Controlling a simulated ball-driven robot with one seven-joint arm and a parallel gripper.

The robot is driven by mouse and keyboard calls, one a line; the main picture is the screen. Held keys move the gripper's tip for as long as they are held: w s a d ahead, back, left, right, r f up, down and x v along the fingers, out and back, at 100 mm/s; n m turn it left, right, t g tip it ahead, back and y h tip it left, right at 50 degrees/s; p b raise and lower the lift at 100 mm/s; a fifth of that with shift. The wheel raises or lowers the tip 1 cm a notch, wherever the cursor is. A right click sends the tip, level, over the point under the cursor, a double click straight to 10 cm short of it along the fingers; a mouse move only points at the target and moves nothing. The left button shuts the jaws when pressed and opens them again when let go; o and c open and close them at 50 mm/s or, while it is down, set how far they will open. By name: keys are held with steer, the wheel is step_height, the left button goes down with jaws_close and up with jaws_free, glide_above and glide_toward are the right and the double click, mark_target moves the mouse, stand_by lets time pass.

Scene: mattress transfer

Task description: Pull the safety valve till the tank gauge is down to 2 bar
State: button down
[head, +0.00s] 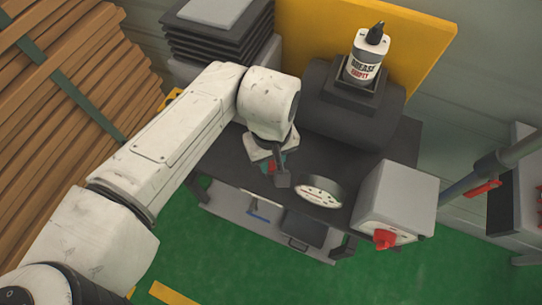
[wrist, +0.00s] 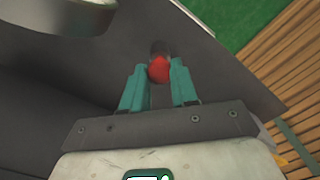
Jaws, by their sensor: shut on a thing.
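My gripper (wrist: 160,75) has teal fingers, and in the wrist view they are closed on a small red knob, the safety valve (wrist: 159,68). In the head view the gripper (head: 270,167) is partly hidden by my own arm, to the left of the gauge. The tank gauge (head: 319,191) is a round white dial on the dark cart, facing up toward the camera. Its needle and numbers are too small to read. The dark tank (head: 322,104) lies at the back of the cart.
A grease bottle (head: 368,57) stands on the tank. A grey box with a red knob (head: 397,200) sits at the cart's right. A stack of dark trays (head: 215,40) stands behind, timber (head: 60,110) lies at left, and green floor (head: 420,275) is open in front.

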mark_target(271, 163)
steer(key=shift+r+p, duration=0.9)
steer(key=shift+p, duration=0.05)
steer(key=shift+f, duration=0.1)
steer(key=c, duration=0.9)
jaws_free()
steer(key=shift+o, duration=0.2)
step_height(271, 163, up, 11)
steer(key=b, duration=0.1)
steer(key=shift+f, duration=0.15)
